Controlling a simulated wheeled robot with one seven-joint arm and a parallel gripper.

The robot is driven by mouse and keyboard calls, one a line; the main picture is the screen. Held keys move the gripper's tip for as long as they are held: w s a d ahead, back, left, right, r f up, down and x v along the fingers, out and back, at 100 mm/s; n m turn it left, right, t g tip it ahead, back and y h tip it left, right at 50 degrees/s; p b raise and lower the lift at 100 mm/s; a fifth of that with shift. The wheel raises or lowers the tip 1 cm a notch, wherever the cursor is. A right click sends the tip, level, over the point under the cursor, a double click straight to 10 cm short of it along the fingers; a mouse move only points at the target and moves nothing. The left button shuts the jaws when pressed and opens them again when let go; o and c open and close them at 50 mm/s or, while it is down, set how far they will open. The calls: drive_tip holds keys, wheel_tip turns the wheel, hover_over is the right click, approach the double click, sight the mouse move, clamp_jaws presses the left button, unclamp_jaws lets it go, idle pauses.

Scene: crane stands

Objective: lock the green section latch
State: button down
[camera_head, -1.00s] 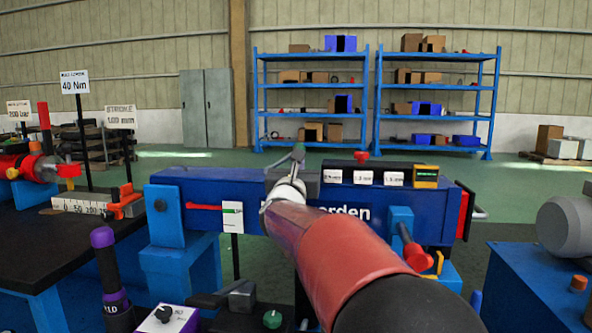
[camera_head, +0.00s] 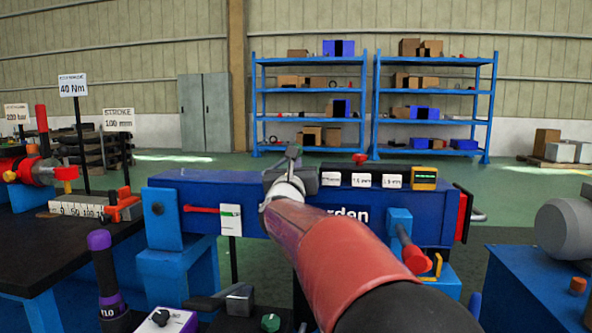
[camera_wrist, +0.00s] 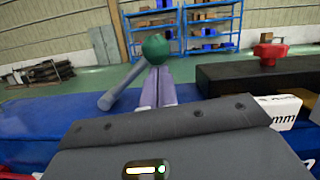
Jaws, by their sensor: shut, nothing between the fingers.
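A round green knob (camera_wrist: 155,48) stands just past my fingertips in the wrist view. A grey-blue lever bar (camera_wrist: 122,87) slopes down to the left below it; I take these for the green section latch. My gripper (camera_wrist: 154,86) is shut with its two pale purple fingers side by side, nothing between them. The fingertips overlap the lower edge of the knob in the picture; I cannot tell whether they touch it. In the head view my arm reaches over the blue beam (camera_head: 185,231), and the gripper and latch area are small and mostly hidden there.
A red knob (camera_wrist: 270,53) on a dark block (camera_wrist: 235,76) stands right of my fingers. White labels (camera_head: 361,180) and a yellow-framed display (camera_head: 424,178) line the beam top. A red-tipped lever (camera_head: 412,254) sticks out at right. A black bench (camera_head: 60,250) is at left.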

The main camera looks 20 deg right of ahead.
drive_tip(key=shift+r, duration=0.15)
drive_tip(key=n, duration=0.1)
drive_tip(key=r+n+y, duration=0.1)
drive_tip(key=n, duration=0.1)
drive_tip(key=a+r+n, duration=0.1)
drive_tip(key=shift+w+r+n+t+y, duration=0.15)
drive_tip(key=shift+w+n+t+y, duration=0.15)
drive_tip(key=shift+n+t+y, duration=0.1)
drive_tip(key=r+n, duration=0.1)
drive_tip(key=n, duration=0.1)
drive_tip(key=w+a+r+n+y+p, duration=0.1)
drive_tip(key=n, duration=0.1)
drive_tip(key=shift+a+p, duration=0.2)
drive_tip(key=shift+p, duration=0.1)
drive_tip(key=a+n+p, duration=0.1)
drive_tip(key=n, duration=0.1)
drive_tip(key=w+r+n+y+p, duration=0.1)
drive_tip(key=n, duration=0.1)
drive_tip(key=shift+a, duration=0.35)
drive_tip(key=shift+w+a, duration=0.55)
drive_tip(key=shift+a, duration=0.2)
